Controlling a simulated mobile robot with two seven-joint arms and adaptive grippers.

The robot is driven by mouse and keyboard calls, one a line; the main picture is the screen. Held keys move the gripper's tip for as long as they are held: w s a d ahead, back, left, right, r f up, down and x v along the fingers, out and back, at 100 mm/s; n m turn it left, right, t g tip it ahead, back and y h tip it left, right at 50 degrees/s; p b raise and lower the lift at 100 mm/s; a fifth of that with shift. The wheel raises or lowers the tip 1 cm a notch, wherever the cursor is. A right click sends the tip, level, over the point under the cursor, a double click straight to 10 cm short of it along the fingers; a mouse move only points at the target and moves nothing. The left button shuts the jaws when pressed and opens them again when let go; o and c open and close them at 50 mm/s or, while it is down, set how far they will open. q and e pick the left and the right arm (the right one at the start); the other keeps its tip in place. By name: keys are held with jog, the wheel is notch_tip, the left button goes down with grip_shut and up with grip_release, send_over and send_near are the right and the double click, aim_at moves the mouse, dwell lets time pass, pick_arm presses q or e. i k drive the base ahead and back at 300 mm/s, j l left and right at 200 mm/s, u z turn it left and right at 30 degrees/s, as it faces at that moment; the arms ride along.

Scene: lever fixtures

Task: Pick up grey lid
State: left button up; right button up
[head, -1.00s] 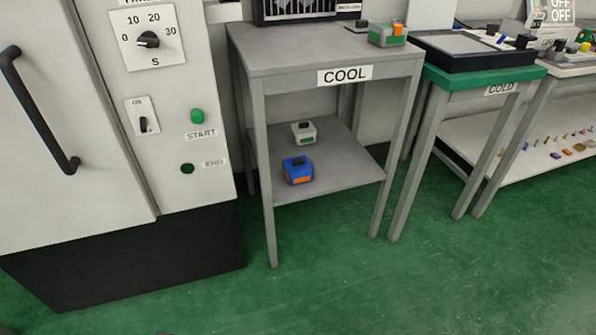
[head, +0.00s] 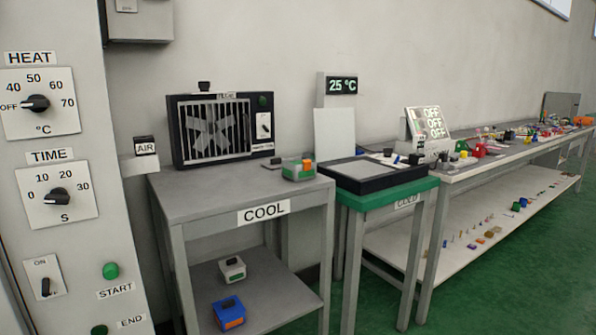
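I cannot single out a separate grey lid. A small pale grey box (head: 232,269) with a dark knob on top sits on the lower shelf of the COOL table. A blue box (head: 229,314) with orange on its side sits in front of it. A grey and green box (head: 299,171) with an orange part on top stands at the right of the COOL tabletop. Neither of my grippers shows in the head view.
The grey COOL table (head: 200,204) has clear space at its front left. A black fan unit (head: 215,130) stands at its back. A green table (head: 385,195) with a black-framed tray stands to the right, then a long cluttered bench (head: 480,170). A control cabinet (head: 60,240) stands left.

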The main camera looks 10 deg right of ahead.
aim_at(274, 163)
jog(key=i+l+z, duration=0.1)
jog(key=i+z, duration=0.2)
jog(key=z, duration=0.15)
jog(key=i+z, duration=0.3)
jog(key=z, duration=0.15)
jog(key=i+j+z, duration=0.1)
jog(key=i+z, duration=0.15)
jog(key=z, duration=0.15)
